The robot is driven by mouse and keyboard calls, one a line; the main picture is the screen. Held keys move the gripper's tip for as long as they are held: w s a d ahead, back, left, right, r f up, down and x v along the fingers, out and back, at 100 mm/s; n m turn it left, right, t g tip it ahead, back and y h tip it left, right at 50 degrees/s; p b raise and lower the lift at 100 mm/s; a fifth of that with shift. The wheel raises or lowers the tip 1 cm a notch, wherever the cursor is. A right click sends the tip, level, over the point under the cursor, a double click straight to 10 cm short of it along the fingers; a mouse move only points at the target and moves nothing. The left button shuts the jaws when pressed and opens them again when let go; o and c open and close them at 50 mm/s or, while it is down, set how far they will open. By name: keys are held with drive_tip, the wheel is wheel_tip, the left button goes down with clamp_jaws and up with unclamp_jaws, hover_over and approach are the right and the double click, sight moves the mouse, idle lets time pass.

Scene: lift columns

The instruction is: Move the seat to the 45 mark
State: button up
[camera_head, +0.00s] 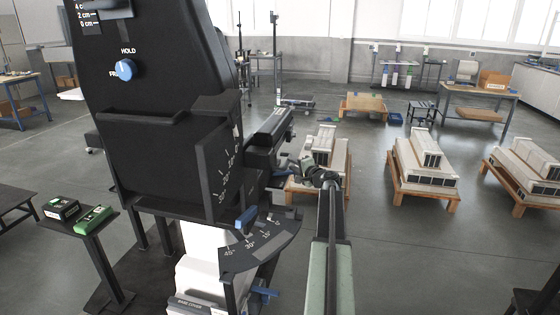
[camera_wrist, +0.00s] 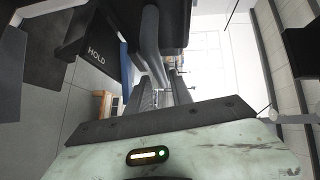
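A black column head stands at left in the head view, with a blue knob (camera_head: 124,69) at its HOLD and FREE labels. Below it is a black seat-like block (camera_head: 165,150) with a slanted degree scale on its right side. A fan-shaped plate (camera_head: 258,242) lower down carries 45, 30, 15 and 0 marks. A blue piece (camera_head: 246,220) sits above this plate, toward its left part; its exact reading is unclear. My gripper (camera_head: 292,172) is right of the column, apart from the blue piece.
A black arm-like part (camera_head: 270,132) juts right from the column near my gripper. A blue lever (camera_head: 265,291) is low down. Pallets with stacked blocks (camera_head: 422,165) stand at right; floor between is clear.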

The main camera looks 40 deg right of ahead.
drive_tip(key=b+x, duration=0.1)
drive_tip(key=x, duration=0.7)
drive_tip(key=shift+f, duration=0.1)
drive_tip(key=shift+s, duration=0.15)
clamp_jaws()
drive_tip(key=shift+s, duration=0.15)
idle(0.8)
